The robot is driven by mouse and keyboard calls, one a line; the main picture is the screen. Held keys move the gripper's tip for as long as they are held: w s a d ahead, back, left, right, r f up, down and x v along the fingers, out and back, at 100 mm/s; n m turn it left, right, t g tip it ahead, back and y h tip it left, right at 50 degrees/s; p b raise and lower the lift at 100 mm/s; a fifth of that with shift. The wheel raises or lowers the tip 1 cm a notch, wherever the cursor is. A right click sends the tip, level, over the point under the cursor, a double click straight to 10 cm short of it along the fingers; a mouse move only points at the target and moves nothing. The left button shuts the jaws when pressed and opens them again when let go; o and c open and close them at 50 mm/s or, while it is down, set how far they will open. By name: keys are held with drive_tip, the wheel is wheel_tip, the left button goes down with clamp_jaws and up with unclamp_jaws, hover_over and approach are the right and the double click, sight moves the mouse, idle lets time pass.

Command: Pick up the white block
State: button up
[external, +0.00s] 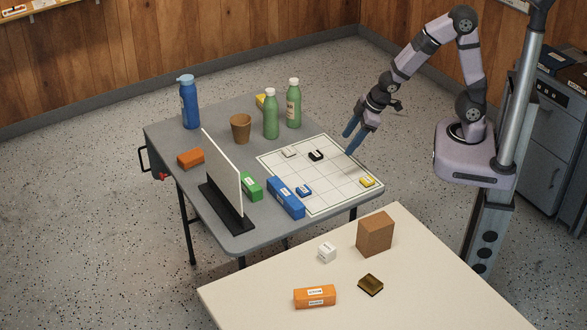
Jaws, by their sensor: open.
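A small white block (290,152) lies on the white gridded mat (318,195), near its far left corner. A black block (315,155) lies just to its right. A white cube with dark marks (326,252) stands on the cream table in front. My gripper (348,143), with blue fingers pointing down and left, is above the right part of the mat. It is to the right of the white block and apart from it. Its fingers are spread, with nothing between them.
A blue block (304,191) and a yellow block (366,181) lie on the mat. A long blue box (286,197), a green box (251,187) and an upright white panel (222,170) stand left of it. Green bottles (271,115) (293,103) stand behind.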

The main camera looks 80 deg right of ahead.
drive_tip(key=w+a+f+n+t+y+b, duration=0.2)
drive_tip(key=w+a+f+n+t+y, duration=0.1)
drive_tip(key=w+a, duration=0.45)
drive_tip(key=n+g+y+b, duration=0.55)
drive_tip(key=n+y, duration=0.35)
drive_tip(key=y, duration=0.5)
hover_over(327, 247)
drive_tip(key=d, duration=0.3)
drive_tip(key=shift+s+f+t+b, duration=0.15)
drive_tip(key=shift+f+t+b, duration=0.1)
drive_tip(key=shift+f, duration=0.7)
drive_tip(key=shift+s+f+t+b, duration=0.1)
drive_tip(key=shift+s+f+t, duration=0.1)
drive_tip(key=shift+f, duration=0.75)
drive_tip(key=shift+f, duration=0.1)
wheel_tip(327, 247, down, 3)
drive_tip(key=shift+f, duration=0.2)
drive_tip(key=shift+w+a+f, duration=0.1)
drive_tip(key=shift+a+f, duration=0.1)
drive_tip(key=shift+a, duration=0.15)
drive_tip(key=shift+x, duration=1.15)
